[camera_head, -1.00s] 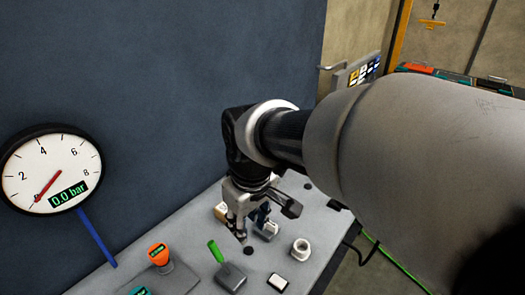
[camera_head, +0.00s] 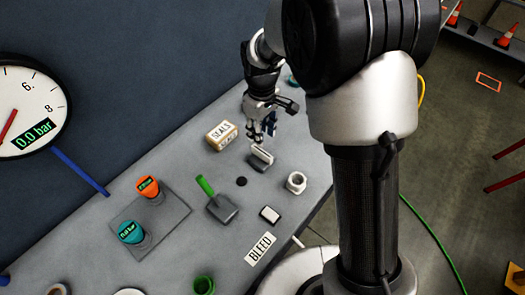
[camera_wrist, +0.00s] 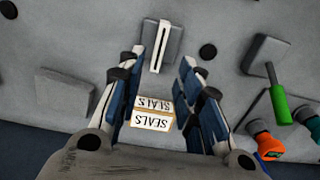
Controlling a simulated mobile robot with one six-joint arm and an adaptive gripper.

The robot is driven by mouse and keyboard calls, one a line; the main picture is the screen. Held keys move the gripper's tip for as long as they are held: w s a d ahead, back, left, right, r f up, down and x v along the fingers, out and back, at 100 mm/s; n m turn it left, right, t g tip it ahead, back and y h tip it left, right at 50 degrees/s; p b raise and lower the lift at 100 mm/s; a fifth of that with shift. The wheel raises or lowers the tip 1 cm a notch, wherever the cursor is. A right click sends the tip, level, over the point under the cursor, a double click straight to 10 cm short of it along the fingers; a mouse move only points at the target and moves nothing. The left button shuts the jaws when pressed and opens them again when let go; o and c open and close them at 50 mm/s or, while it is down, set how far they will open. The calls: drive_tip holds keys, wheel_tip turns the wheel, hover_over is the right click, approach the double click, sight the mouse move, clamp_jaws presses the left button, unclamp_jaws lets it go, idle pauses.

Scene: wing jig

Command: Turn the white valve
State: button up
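The white valve (camera_head: 262,155) appears as a white bar handle on a small grey block on the bench. In the wrist view the white handle (camera_wrist: 160,47) lies just ahead of the fingertips, running up and down the picture. My gripper (camera_head: 268,130) is just above and beyond the valve in the head view, pointing down at the bench. In the wrist view my gripper (camera_wrist: 162,65) is open, with its blue-padded fingers apart and nothing held. I cannot tell whether a fingertip touches the valve.
A SEALS box (camera_head: 221,135) stands left of the valve. A green-handled lever (camera_head: 206,188), a white ring fitting (camera_head: 296,182), orange (camera_head: 148,187) and teal (camera_head: 131,232) knobs and a BLEED label (camera_head: 260,248) are nearer. The gauge (camera_head: 28,108) reads 0.0 bar.

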sight(262, 151)
wheel_tip(262, 151, down, 10)
drive_tip(key=shift+f+b, duration=0.2)
drive_tip(key=shift+b, duration=0.85)
clamp_jaws()
